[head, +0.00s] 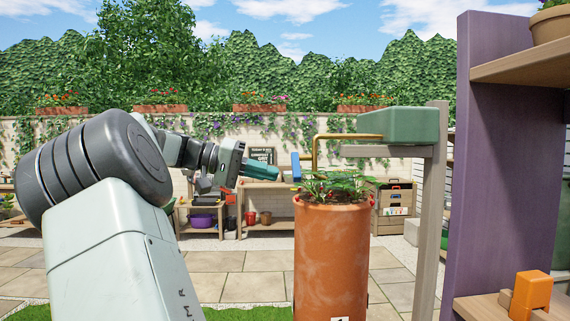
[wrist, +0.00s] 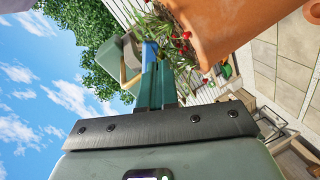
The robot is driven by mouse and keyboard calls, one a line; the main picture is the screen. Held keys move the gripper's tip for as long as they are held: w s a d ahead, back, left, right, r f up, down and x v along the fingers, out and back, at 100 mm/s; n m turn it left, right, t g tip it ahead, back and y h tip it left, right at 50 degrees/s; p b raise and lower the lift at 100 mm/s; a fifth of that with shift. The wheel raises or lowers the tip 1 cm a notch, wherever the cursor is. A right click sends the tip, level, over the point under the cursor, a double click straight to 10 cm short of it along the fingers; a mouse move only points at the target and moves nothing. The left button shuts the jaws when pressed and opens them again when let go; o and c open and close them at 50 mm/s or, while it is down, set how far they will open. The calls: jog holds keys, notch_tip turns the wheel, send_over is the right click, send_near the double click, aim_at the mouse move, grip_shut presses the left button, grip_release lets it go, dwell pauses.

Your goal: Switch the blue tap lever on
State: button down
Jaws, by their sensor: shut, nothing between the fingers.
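The blue tap lever (head: 296,167) hangs upright at the left side of the brass pipe (head: 316,150), which runs from the green tank (head: 402,125). My gripper (head: 278,175) is shut and empty, its teal fingers pointing right toward the lever from the left. In the head view the fingertips sit close to the lever's left side, about level with its lower part. In the wrist view the lever (wrist: 150,49) shows just past the fingertips (wrist: 158,66) and is partly hidden by them. I cannot tell whether they touch.
A tall terracotta pot (head: 331,260) with a leafy, red-fruited plant (head: 335,187) stands just below the pipe. A wooden post (head: 432,210) holds the tank at right, beside a purple shelf unit (head: 505,170). The space left of the pot is open paving.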

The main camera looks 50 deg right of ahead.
jog(key=s+n+t+y, duration=0.1)
jog(key=n+t, duration=0.1)
jog(key=n, duration=0.1)
jog(key=n+t+y, duration=0.5)
jog(key=n+t, duration=0.8)
jog(key=n, duration=0.5)
send_near(298, 175)
jog(key=shift+n, duration=0.3)
jog(key=w+d+f, duration=0.4)
jog(key=shift+f, duration=0.15)
jog(key=shift+s+f+t+h, duration=0.1)
jog(key=shift+f+t+h, duration=0.3)
jog(key=shift+t, duration=0.1)
jog(key=shift+f+t+h, duration=0.5)
jog(key=shift+t+h, duration=0.1)
jog(key=shift+w+d+f, duration=0.2)
jog(key=shift+f, duration=0.35)
jog(key=shift+w+d+f, duration=0.2)
jog(key=shift+f, duration=0.3)
jog(key=shift+x, duration=0.85)
jog(key=shift+f, duration=0.15)
